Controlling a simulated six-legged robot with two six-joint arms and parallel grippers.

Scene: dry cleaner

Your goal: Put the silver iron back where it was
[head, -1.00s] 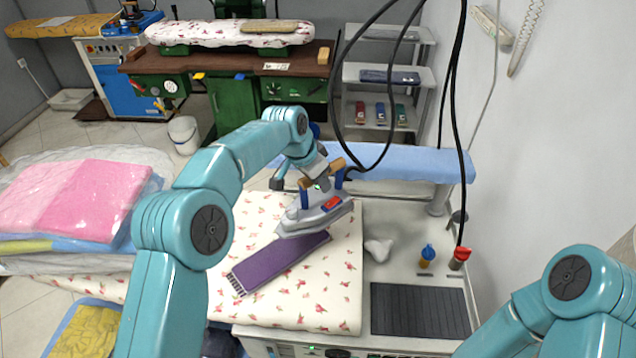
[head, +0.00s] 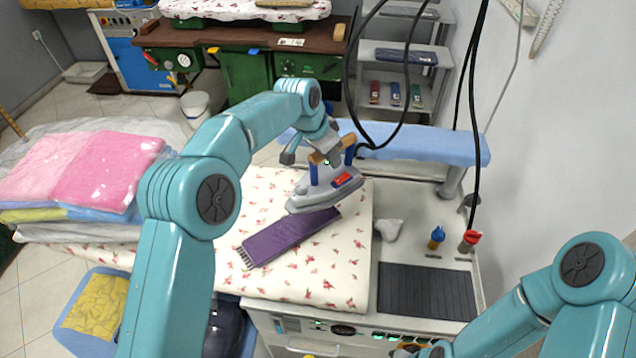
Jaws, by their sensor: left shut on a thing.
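The silver iron (head: 322,194) has a wooden handle with blue posts and a red part on its body. It is over the far end of a purple scarf (head: 285,238) on the floral ironing pad (head: 320,285); I cannot tell whether its sole touches the cloth. My left gripper (head: 326,156) is shut on the iron's handle from above. A dark ribbed mat (head: 427,291) lies bare on the white station top, right of the pad. My right arm enters at the lower right, and its gripper is not clearly seen.
A blue sleeve board (head: 420,145) spans the back. Black cables hang near the iron. Folded pink towels (head: 105,170) are stacked at left.

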